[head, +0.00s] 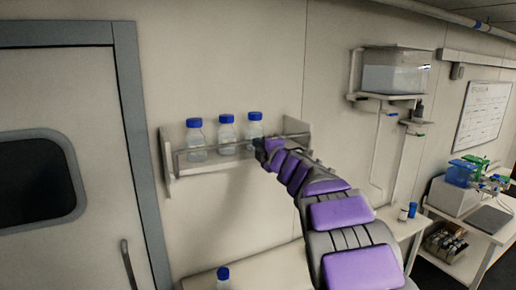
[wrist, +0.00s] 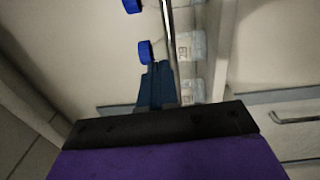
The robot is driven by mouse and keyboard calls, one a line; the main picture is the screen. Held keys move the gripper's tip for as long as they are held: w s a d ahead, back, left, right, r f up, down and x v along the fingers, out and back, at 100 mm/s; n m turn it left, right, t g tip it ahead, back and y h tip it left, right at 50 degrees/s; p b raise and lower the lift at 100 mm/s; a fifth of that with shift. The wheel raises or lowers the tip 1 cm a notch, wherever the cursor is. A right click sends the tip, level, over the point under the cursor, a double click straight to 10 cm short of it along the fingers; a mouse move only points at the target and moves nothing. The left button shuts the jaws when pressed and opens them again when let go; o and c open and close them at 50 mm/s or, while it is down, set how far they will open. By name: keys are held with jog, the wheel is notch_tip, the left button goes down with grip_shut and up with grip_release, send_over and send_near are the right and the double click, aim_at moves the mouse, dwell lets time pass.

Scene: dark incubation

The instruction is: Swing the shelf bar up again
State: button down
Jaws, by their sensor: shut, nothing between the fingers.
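A wall shelf (head: 168,163) holds three clear bottles with blue caps (head: 195,122). A thin shelf bar (head: 218,146) runs along the front, across the lower part of the bottles. In the wrist view the bar (wrist: 167,20) is a shiny strip running up the picture beside the bottles (wrist: 184,45). My gripper (head: 262,150) is at the right part of the shelf, in front of the rightmost bottle. In the wrist view my gripper (wrist: 157,85) is shut and empty, close beside the bar. Whether they touch I cannot tell. My arm hides the bar's right end in the head view.
A door (head: 60,150) stands at the left. Below the shelf is a bench (head: 255,270) with another blue-capped bottle (head: 223,277). A wall bracket with a clear tank (head: 395,78) is at the right, above a side table (head: 490,230) with equipment. The wall above the shelf is clear.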

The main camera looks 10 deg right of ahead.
jog(key=r+b+v, duration=0.1)
jog(key=r+v, duration=0.1)
jog(key=v, duration=0.7)
jog(key=s+d+f+m+h+b, duration=0.45)
jog(key=d+f+m, duration=0.2)
jog(key=d, duration=0.25)
jog(key=s+d+f+m+g+h+b, duration=0.2)
jog(key=s+f+m+h, duration=0.15)
jog(key=f, duration=0.25)
jog(key=s+d+f+m+g+h+b, duration=0.2)
jog(key=s+f+m+g+b, duration=0.15)
jog(key=s+f, duration=0.2)
jog(key=s+a+f+m+g+y+b, duration=0.1)
jog(key=s+a+f+m+g+b, duration=0.2)
jog(key=s+f, duration=0.85)
jog(key=s+a+f+m+g+y+b, duration=0.15)
jog(key=s+f+m+g+b, duration=0.35)
jog(key=s+f, duration=0.7)
jog(key=s+a+f+g+y+b, duration=0.1)
jog(key=s+a+f+g, duration=0.2)
jog(key=s, duration=0.5)
jog(key=s+a+f+g+b, duration=0.1)
jog(key=s+a+f+g, duration=0.2)
jog(key=s+f, duration=0.4)
jog(key=shift+s+a+y, duration=0.35)
jog(key=shift+s+a, duration=0.15)
jog(key=shift+a, duration=0.4)
